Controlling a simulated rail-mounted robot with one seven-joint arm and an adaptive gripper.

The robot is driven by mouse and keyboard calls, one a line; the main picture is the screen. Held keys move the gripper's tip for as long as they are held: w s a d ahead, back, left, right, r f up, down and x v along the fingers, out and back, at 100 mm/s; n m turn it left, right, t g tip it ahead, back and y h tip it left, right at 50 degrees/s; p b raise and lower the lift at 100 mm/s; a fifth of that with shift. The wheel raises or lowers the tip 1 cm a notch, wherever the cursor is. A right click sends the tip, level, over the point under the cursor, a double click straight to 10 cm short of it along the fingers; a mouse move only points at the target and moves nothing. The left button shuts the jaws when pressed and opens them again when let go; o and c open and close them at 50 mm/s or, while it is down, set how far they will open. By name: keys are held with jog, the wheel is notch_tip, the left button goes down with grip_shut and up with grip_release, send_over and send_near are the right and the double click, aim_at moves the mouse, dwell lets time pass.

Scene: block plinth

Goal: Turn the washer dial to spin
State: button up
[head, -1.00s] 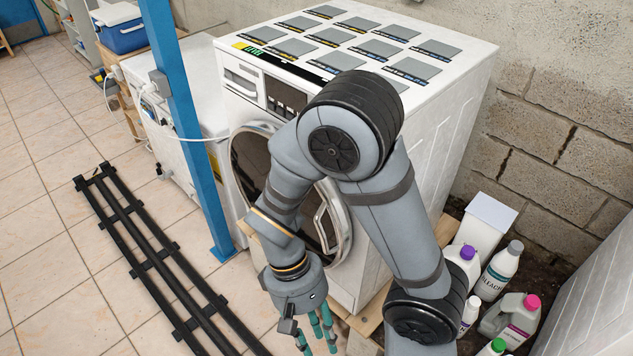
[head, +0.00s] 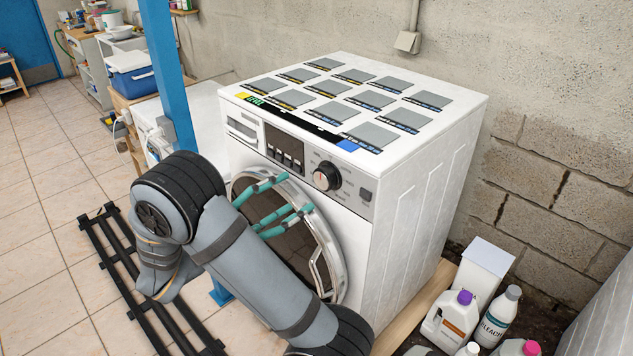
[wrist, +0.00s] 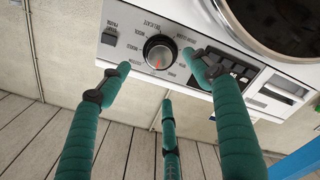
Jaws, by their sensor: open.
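The washer dial (head: 327,176) is a round black knob with a light face and a red mark, on the washer's front panel right of the buttons. In the wrist view the dial (wrist: 160,50) shows upside down, ringed by small printed words; its red mark points down in that picture. I cannot read a spin label for certain. My gripper (head: 292,197) has teal fingers, spread open and empty, in front of the door, below and left of the dial. In the wrist view my gripper (wrist: 156,66) has its fingers spread around the dial's outline, apparently short of touching it.
The white washer (head: 420,165) has grey cards on top. Its round door (head: 335,245) is below the panel. A blue post (head: 170,75) stands at left. Bottles (head: 495,315) and a white box (head: 483,270) stand at lower right. The tiled floor at left is mostly clear.

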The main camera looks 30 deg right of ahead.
aim_at(320, 181)
jog(key=p+x, duration=0.2)
jog(key=x, duration=0.6)
jog(key=shift+d+r+p, duration=0.1)
jog(key=shift+d+p, duration=0.05)
jog(key=shift+p, duration=0.2)
jog(key=shift+w+d, duration=0.3)
jog(key=shift+d, duration=0.35)
jog(key=shift+c, duration=1.4)
jog(key=c, duration=0.8)
jog(key=shift+c, duration=0.4)
